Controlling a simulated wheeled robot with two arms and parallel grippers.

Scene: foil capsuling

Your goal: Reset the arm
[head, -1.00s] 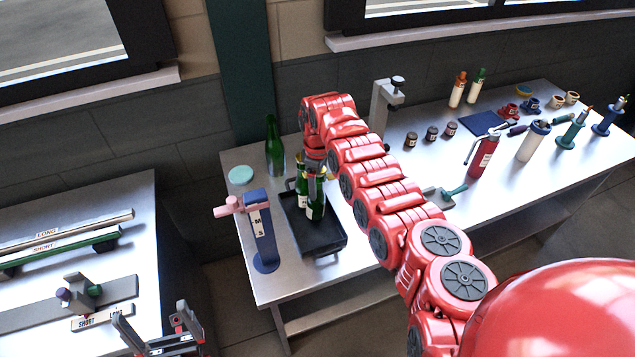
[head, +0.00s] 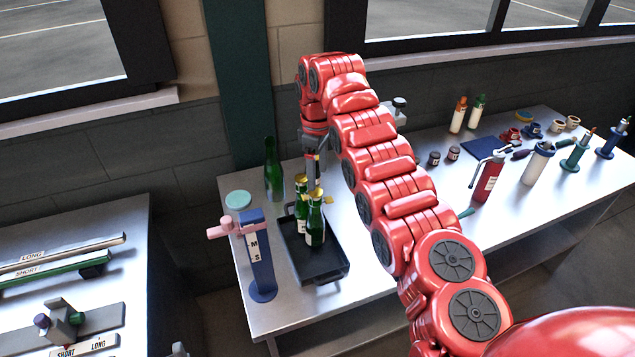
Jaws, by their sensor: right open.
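My red right arm reaches across the metal table. Its gripper (head: 313,180) points down above a black tray (head: 322,272) and is open. Two green bottles with gold tops stand upright in the tray, a front one (head: 315,228) and a back one (head: 300,205). The gripper's fingertips are close above the bottle tops. I cannot tell whether they touch a bottle. My left gripper is not in view.
A taller green bottle (head: 273,170) stands behind the tray. A blue stand with a pink clamp (head: 258,262) is at its left. A red extinguisher-like bottle (head: 489,178) and several small items fill the right side. Another bench (head: 130,235) is at the left.

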